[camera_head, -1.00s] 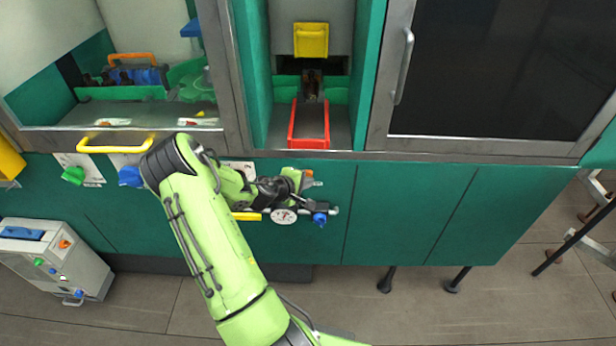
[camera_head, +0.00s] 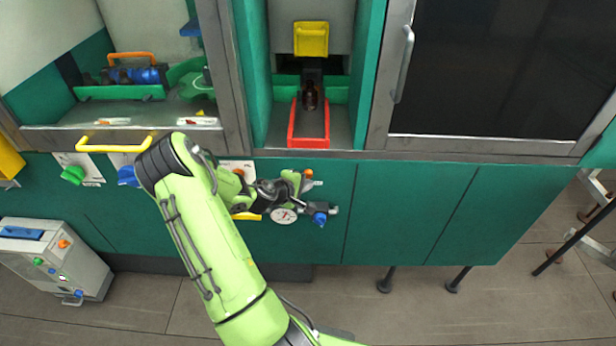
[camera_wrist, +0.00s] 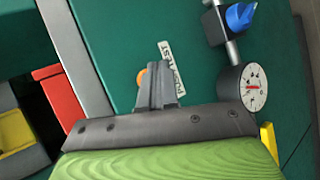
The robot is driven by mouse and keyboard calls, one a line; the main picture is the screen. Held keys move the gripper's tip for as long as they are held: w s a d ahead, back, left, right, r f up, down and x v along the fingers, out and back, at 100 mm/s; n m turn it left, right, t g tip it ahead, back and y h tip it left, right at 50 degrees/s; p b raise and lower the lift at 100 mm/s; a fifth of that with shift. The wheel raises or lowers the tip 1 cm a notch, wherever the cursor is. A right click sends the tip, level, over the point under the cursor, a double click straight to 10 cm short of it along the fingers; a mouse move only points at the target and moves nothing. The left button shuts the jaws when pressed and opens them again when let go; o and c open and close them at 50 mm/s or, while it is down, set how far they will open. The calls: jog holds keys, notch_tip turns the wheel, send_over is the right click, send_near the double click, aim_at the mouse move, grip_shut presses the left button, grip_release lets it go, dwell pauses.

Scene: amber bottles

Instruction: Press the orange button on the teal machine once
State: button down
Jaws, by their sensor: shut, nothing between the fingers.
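The orange button (camera_head: 308,172) is on the teal machine's front panel (camera_head: 400,205), below the red tray. In the wrist view the button (camera_wrist: 142,78) is partly hidden behind my fingertips, beside a small white printed label (camera_wrist: 170,62). My gripper (camera_wrist: 158,88) is shut and empty, with its tips right by the button. I cannot tell whether they touch it. In the head view my gripper (camera_head: 298,182) is small and close to the button.
A round gauge (camera_head: 283,216) and a blue-handled valve (camera_head: 320,218) sit just below the button. A yellow handle (camera_head: 115,144) and green and blue knobs lie left. The right panel is bare.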

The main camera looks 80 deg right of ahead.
jog(key=a, duration=0.2)
jog(key=s+a+b, duration=0.1)
jog(key=a, duration=0.2)
dwell(0.5)
dwell(0.8)
